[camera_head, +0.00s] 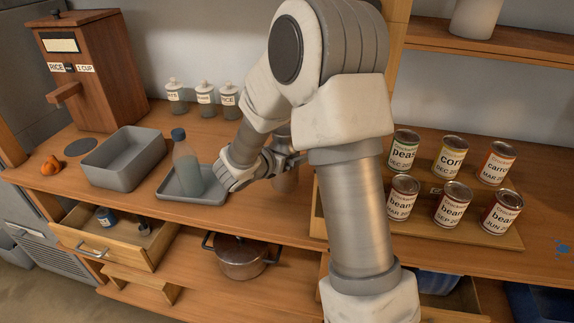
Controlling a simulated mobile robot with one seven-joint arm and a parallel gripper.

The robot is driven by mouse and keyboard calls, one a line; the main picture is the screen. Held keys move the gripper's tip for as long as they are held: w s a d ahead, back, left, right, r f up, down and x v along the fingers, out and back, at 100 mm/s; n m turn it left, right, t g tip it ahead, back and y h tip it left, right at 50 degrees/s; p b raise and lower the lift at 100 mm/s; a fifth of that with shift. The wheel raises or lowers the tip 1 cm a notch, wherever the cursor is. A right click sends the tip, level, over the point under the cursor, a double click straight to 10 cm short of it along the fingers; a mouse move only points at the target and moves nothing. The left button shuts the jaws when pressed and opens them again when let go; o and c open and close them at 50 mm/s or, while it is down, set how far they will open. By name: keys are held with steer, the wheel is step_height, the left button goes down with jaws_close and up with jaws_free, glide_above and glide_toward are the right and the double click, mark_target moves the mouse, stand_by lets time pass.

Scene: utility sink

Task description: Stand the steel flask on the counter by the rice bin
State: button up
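The rice bin (105,85) is a tall brown wooden dispenser labelled RICE and 1 CUP, standing at the back left of the counter (255,205). My gripper (287,160) is low over the middle of the counter, right of the grey tray. A small upright cylinder (286,182), brownish and possibly steel reflecting the wood, shows at the fingers. It may be the steel flask, but my gripper and arm hide much of it. I cannot tell whether the fingers are closed on it or only beside it.
A grey tub (125,175) and a dark disc (81,147) lie before the bin, near orange items (51,165). A clear blue-capped bottle (186,168) stands on a grey tray (207,198). Several cans (450,157) stand at right. An open drawer (110,255) juts out below.

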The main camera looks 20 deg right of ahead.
steer(key=shift+f, duration=1.85)
steer(key=shift+f, duration=0.1)
steer(key=shift+f+b, duration=0.15)
steer(key=shift+b, duration=0.3)
steer(key=o, duration=1.6)
steer(key=shift+r+p, duration=0.25)
steer(key=shift+p, duration=0.05)
steer(key=v, duration=1.2)
steer(key=shift+s, duration=0.1)
steer(key=shift+a+f, duration=0.1)
